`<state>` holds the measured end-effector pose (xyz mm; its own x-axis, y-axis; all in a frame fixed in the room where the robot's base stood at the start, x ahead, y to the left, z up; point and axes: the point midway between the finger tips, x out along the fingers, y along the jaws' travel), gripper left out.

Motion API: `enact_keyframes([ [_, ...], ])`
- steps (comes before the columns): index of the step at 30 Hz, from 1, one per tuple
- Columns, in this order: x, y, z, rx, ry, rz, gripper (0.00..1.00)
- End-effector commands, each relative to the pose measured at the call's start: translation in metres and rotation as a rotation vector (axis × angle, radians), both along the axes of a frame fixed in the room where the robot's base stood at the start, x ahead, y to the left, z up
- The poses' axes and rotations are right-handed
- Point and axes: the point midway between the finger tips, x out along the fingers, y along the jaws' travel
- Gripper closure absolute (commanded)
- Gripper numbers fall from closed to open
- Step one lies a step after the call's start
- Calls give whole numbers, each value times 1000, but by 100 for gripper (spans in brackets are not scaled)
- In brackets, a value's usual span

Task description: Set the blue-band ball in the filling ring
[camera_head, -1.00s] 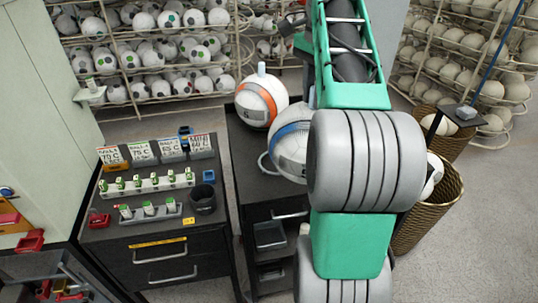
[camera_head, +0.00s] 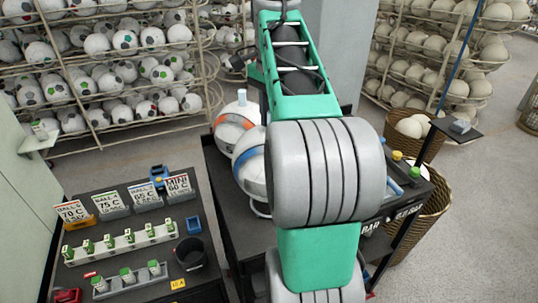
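The blue-band ball (camera_head: 249,162), white with a blue stripe, sits on the dark bench in the head view. My own arm covers its right side. A pale curved rim (camera_head: 259,209) shows just below it; I cannot tell whether this is the filling ring, or whether the ball sits in it. The orange-band ball (camera_head: 233,122) stands behind it to the left, with a pale upright piece at its top. My gripper cannot be made out; my green and grey arm fills the middle of the view.
A dark cabinet (camera_head: 125,205) at left carries labelled cards (camera_head: 111,203), green-topped pieces in racks and a black cup (camera_head: 190,252). Ball racks (camera_head: 105,70) line the back. Wicker baskets (camera_head: 425,208) stand at right.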

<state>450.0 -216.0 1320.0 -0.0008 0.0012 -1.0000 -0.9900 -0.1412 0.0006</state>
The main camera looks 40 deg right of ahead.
Motion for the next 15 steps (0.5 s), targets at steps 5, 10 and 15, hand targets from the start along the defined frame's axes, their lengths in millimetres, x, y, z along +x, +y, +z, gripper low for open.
enact_keyframes([
  [5,0,0,-20,-1,0,0,100],
  [10,0,-2,-40,-4,-3,-2,100],
  [15,0,-2,-50,-2,-4,-2,100],
])
